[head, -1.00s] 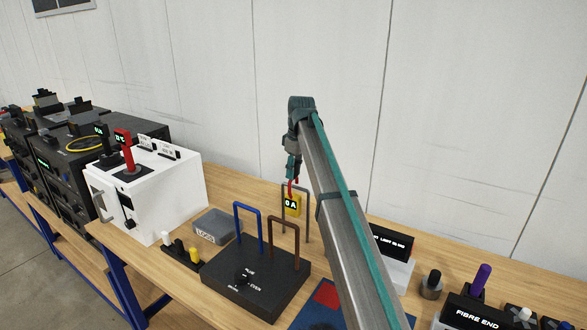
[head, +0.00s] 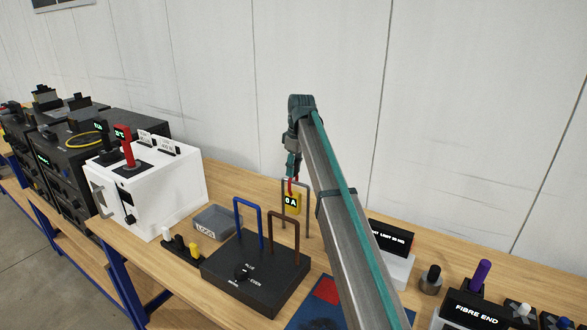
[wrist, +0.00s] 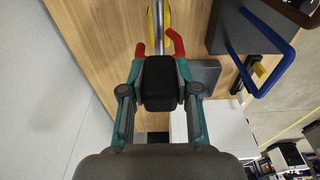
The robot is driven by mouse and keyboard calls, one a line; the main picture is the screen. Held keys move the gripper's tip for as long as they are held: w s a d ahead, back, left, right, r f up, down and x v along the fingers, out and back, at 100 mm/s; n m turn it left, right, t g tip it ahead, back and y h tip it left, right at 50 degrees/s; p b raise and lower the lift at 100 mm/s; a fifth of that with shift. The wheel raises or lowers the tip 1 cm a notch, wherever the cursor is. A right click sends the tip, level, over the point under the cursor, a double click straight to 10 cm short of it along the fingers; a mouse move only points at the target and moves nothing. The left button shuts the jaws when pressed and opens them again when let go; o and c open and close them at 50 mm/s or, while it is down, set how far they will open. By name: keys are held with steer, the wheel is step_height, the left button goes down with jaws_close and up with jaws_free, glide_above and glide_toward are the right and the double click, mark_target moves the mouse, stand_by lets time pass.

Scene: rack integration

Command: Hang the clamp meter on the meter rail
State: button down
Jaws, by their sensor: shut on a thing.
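The clamp meter (head: 292,203) is yellow with a dark "0 A" display and red jaws at its top. It hangs upright below my gripper (head: 291,176), which is shut on it. The meter rail (head: 308,215) is a grey metal arch on the bench, right at the meter. In the wrist view the red jaw tips (wrist: 176,44) lie on both sides of the grey rail bar (wrist: 158,35), with some yellow body beyond. Whether the jaws rest on the bar is unclear. A black block (wrist: 160,83) sits between my fingers and hides the grip.
A black base (head: 255,275) with blue and brown arches stands in front, left of the meter. A grey box (head: 215,222) and a white cabinet (head: 150,190) are further left. A light box (head: 390,240) stands right of my arm. The wall is behind.

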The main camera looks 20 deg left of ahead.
steer(key=shift+f, duration=0.55)
steer(key=c, duration=0.8)
jaws_free()
steer(key=shift+o, duration=0.2)
